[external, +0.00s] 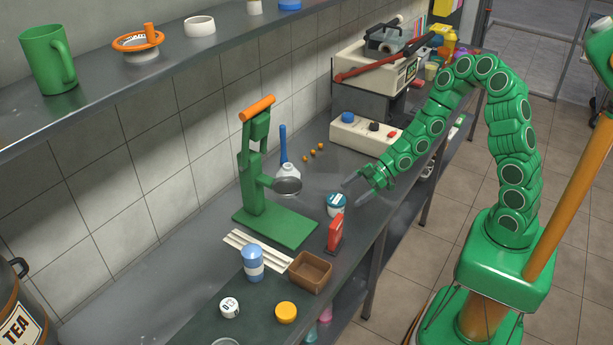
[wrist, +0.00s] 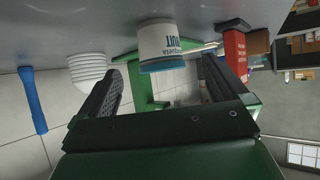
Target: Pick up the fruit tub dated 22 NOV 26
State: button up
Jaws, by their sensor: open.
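A small white tub (external: 337,204) with a teal-blue band stands on the metal counter beside the red box. No date is legible. My gripper (external: 358,189) is open and empty just above and behind the tub, its fingers pointing toward the counter's left side. In the wrist view the tub lies ahead, between the two dark fingers (wrist: 160,85), with gaps at both sides.
A red box (external: 336,232) stands close to the tub. A green press (external: 262,200) with an orange handle is to the left. A blue-handled brush (external: 284,150), a brown bin (external: 311,272) and a blue-and-white container (external: 253,262) are nearby. The counter's front edge is close.

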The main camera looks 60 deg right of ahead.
aim_at(341, 200)
jog(key=shift+a+y, duration=0.3)
jog(key=shift+w+a+f, duration=0.15)
jog(key=shift+a, duration=0.15)
jog(key=shift+x, duration=1)
jog(key=shift+w+a+f, duration=0.65)
jog(key=shift+w+a, duration=0.05)
jog(key=shift+w, duration=0.2)
jog(key=shift+x, duration=1.3)
jog(key=shift+f, duration=0.1)
jog(key=c, duration=1.1)
